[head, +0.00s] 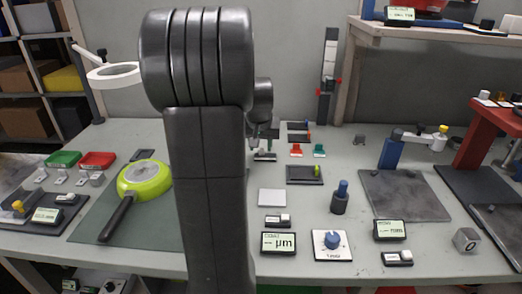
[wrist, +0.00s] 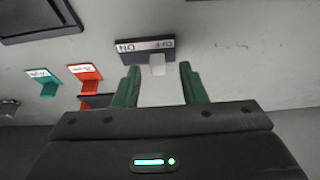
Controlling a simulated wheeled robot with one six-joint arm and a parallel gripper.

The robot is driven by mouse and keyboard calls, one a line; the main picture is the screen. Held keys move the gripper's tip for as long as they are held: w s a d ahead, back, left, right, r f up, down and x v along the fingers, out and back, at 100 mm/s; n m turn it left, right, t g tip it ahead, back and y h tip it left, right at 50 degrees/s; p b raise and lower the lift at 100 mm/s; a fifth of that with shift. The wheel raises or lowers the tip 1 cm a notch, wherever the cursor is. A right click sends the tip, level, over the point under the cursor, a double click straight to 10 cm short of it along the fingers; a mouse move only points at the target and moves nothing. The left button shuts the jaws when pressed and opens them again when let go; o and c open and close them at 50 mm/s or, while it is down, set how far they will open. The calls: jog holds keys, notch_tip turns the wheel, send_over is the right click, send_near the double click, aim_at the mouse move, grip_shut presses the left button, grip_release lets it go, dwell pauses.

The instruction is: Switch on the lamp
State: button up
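A white ring lamp (head: 113,75) on a jointed arm stands at the left of the bench in the head view; I cannot tell whether it is lit. A dark switch block (wrist: 127,46) with a white ON/OFF label and a pale toggle (wrist: 157,63) lies ahead of my gripper in the wrist view. My gripper (wrist: 160,82) has green fingers, spread apart with nothing between them. The toggle shows just beyond the fingertips, between their lines; contact cannot be told. In the head view, my arm partly hides my gripper (head: 262,135).
Red and teal label holders (wrist: 85,73) stand left of the fingers in the wrist view. In the head view, a green pan (head: 146,177) lies left of my arm. A dial box (head: 332,256) and displays (head: 278,243) sit at the front.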

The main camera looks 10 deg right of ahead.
aim_at(270, 153)
jog(key=shift+w+d+f, duration=0.3)
jog(key=shift+w+f, duration=0.25)
jog(key=shift+f, duration=0.3)
grip_shut()
jog(key=shift+s+d+p, duration=0.2)
jog(key=shift+d, duration=0.45)
jog(key=shift+s+d+p, duration=0.15)
jog(key=shift+s+d, duration=0.05)
jog(key=shift+d, duration=0.45)
grip_release()
jog(key=shift+d, duration=0.1)
